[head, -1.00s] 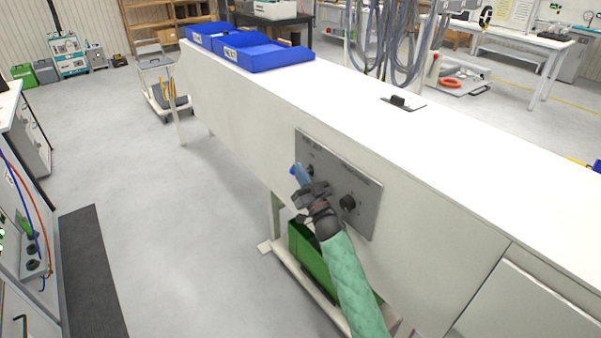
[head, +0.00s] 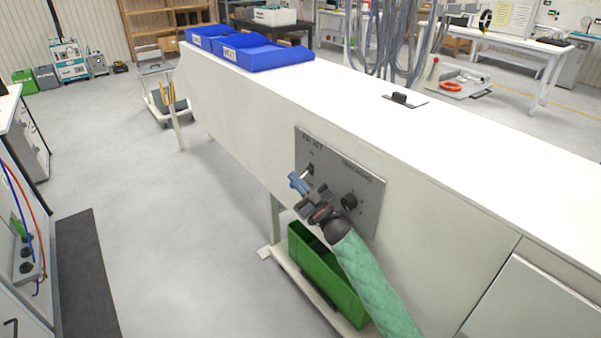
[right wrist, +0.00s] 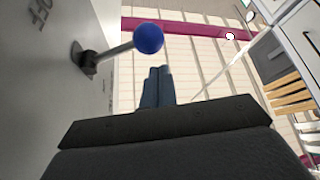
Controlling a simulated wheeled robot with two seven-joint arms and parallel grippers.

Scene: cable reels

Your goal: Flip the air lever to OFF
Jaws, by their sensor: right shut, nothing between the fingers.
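The air lever is a metal rod with a blue ball (right wrist: 148,38) on its end and a black base (right wrist: 85,62), mounted on a grey panel (head: 366,215). In the right wrist view the rod sticks out from the panel, and part of the word OFF (right wrist: 40,14) shows near its base. My right gripper (head: 298,183) is at the left part of the panel. Its blue-grey fingers (right wrist: 157,86) are shut and empty, just below the ball in the wrist view. I cannot tell whether they touch it. In the head view the gripper partly covers the lever. My left gripper is not in view.
A black knob (head: 349,202) sits on the panel right of the lever. The panel is on the side of a long white bench (head: 420,155). A green bin (head: 325,280) stands below. Blue trays (head: 270,56) rest at the bench's far end.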

